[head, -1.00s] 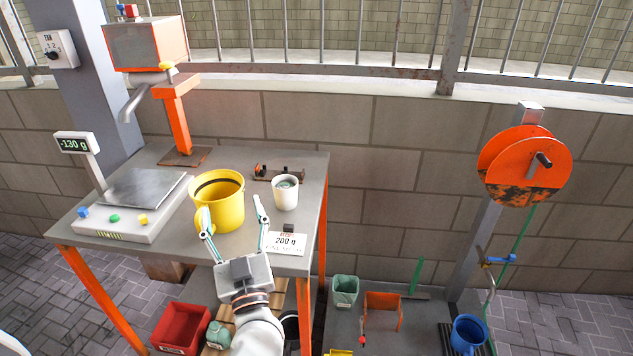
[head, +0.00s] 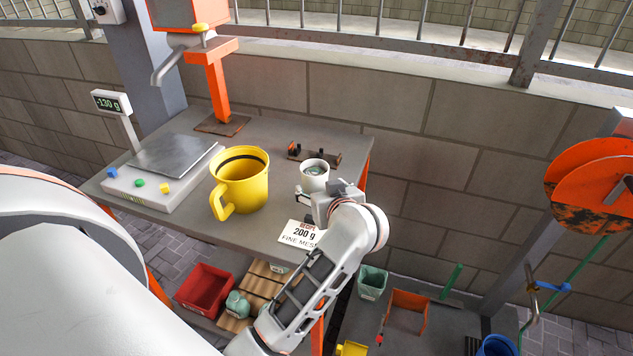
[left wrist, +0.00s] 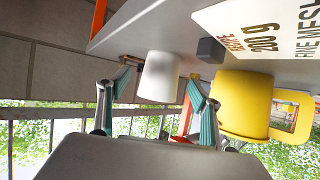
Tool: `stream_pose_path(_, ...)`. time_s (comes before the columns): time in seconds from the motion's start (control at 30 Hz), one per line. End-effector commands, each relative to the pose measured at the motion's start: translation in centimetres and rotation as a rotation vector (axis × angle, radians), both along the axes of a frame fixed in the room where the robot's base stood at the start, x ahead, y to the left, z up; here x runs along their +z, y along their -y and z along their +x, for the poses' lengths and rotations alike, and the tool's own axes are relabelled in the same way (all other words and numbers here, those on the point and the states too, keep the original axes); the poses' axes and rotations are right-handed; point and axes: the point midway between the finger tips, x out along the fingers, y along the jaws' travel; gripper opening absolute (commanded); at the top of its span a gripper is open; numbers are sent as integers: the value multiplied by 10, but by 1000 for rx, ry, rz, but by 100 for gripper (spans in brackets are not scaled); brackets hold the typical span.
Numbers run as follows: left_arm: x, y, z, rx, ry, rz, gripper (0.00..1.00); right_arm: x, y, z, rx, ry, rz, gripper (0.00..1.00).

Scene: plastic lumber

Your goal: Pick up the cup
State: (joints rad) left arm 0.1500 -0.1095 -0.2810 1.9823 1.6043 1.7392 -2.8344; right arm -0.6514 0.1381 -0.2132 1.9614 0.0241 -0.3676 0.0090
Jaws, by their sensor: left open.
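A small white cup (head: 314,172) with something grey inside stands upright near the back right of the grey table (head: 260,235). My left gripper (head: 318,196) is at the table's right side, just in front of the cup, and its hand partly hides its own fingers and the cup's base. In the left wrist view the picture is turned over, and the white cup (left wrist: 158,78) shows between the two spread fingers of the gripper (left wrist: 152,92). No contact with the fingers can be made out. My right gripper is not in view.
A larger yellow mug (head: 243,185) stands left of the cup. A recipe card (head: 299,233) lies at the table's front edge. A scale (head: 160,180) reading -130 g is at the left. A small rack (head: 325,155) lies behind the cup; an orange post (head: 217,92) rises behind the mug.

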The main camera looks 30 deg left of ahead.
Motion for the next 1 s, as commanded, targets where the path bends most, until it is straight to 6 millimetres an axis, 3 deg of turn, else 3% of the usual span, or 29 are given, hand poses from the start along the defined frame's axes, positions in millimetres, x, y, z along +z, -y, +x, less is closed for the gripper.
stream_pose_path(0.2, -13, -25, 17, 1, 0, 4, 64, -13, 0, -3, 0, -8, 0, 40)
stream_pose_path(0.57, -17, -33, 25, 0, 2, 1, 64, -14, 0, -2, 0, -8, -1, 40)
stream_pose_path(0.6, -17, -33, 25, 0, 2, 1, 62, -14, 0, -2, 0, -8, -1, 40)
stream_pose_path(0.77, -17, -33, 25, 0, 2, 1, 21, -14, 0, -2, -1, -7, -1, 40)
stream_pose_path(1.0, -17, -33, 25, 0, 3, 2, 20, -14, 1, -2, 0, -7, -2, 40)
